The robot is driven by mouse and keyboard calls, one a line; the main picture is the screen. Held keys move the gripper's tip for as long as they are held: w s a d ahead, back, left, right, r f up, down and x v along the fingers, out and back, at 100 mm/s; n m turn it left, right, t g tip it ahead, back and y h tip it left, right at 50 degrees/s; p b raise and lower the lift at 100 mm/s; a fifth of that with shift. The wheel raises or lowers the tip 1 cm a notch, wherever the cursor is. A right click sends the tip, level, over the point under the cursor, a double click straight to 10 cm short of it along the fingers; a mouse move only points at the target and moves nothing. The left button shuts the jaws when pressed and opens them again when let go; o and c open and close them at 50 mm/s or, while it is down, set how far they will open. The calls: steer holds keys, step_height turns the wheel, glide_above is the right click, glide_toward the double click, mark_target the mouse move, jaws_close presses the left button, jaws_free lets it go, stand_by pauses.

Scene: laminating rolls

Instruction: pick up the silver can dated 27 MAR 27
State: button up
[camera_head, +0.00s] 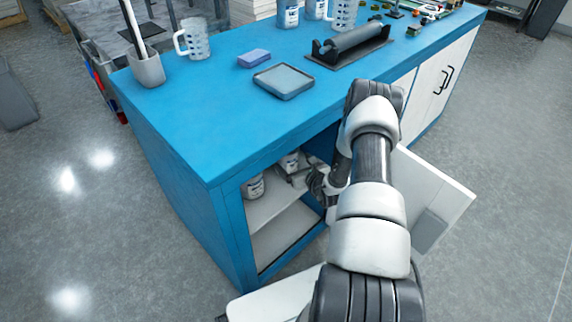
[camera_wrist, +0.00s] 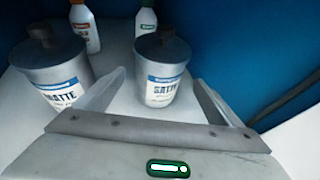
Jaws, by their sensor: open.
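Two silver cans with dark caps and blue-and-white labels stand upright in the wrist view. No date is legible on either. My gripper (camera_wrist: 160,80) is open, its two fingers reaching to either side of the right can. The left finger lies between the two cans. I cannot tell whether either finger touches a can. In the head view, labelled containers (camera_head: 253,187) (camera_head: 290,162) show inside the open cupboard, with my gripper (camera_head: 317,183) just right of them.
A blue wall (camera_wrist: 245,40) is close on the right. The cupboard shelf (camera_head: 262,212) lies under the blue counter (camera_head: 215,125). An open white door (camera_head: 432,195) stands right of my arm.

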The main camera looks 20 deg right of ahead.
steer(key=x, duration=0.3)
steer(key=b+x, duration=0.1)
steer(key=x, duration=0.1)
steer(key=b+x, duration=0.1)
steer(key=x, duration=0.1)
steer(key=shift+a+f, duration=0.15)
steer(key=shift+f, duration=0.15)
steer(key=shift+w+f+b, duration=0.1)
steer(key=shift+w+b, duration=0.25)
steer(key=shift+w, duration=0.1)
steer(key=c, duration=1.7)
steer(key=shift+r, duration=0.2)
